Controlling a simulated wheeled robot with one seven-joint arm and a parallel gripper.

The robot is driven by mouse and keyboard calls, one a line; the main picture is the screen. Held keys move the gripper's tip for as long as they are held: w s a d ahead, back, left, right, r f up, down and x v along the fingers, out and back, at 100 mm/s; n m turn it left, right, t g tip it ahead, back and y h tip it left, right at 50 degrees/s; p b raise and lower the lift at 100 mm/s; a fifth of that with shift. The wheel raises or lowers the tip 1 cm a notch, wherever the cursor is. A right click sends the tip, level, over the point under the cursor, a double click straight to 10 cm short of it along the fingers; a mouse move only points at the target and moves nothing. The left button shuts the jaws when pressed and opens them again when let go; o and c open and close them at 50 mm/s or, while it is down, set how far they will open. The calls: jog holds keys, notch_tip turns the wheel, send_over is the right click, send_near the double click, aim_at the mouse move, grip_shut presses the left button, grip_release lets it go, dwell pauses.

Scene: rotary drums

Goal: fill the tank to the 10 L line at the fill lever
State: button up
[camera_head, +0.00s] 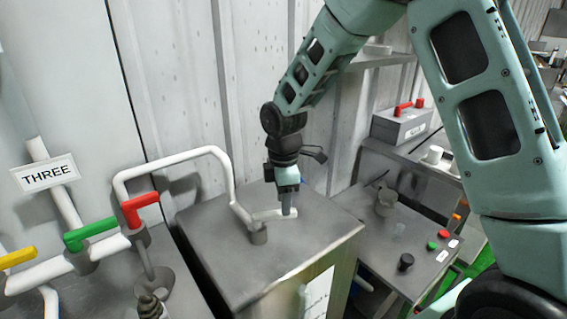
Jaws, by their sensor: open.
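A grey metal box-shaped tank (235,272) stands in the middle, with a pale label (317,293) on its front face. The label's print is too small to read. A short pale lever (266,214) sits on its top above a grey stub, beside the foot of a bent white pipe (222,160). My gripper (288,208) points down at the lever's right end, with its jaws around or against it; I cannot tell which. The jaws are open. No level or 10 L line is visible.
Valves with red (139,207), green (89,233) and yellow (17,257) handles stand at left, below a THREE sign (45,174). A bench (390,235) with coloured buttons is at right. A grey box with a red handle (402,108) stands behind it.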

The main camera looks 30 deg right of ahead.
notch_tip(320, 180, up, 15)
jog(key=b, duration=0.1)
jog(key=shift+b, duration=0.3)
jog(key=s+a+f+m, duration=0.3)
jog(key=s+a, duration=0.6)
jog(key=s, duration=0.2)
jog(key=s+a+f+m, duration=0.1)
jog(key=s+f+m, duration=0.1)
jog(key=s, duration=0.6)
jog(key=s+a+f+m, duration=0.1)
jog(key=s+f+m, duration=0.1)
jog(key=s, duration=0.7)
jog(key=shift+a+f+y, duration=0.3)
jog(key=shift+a+f, duration=0.05)
jog(key=shift+f, duration=0.55)
dwell(3.2)
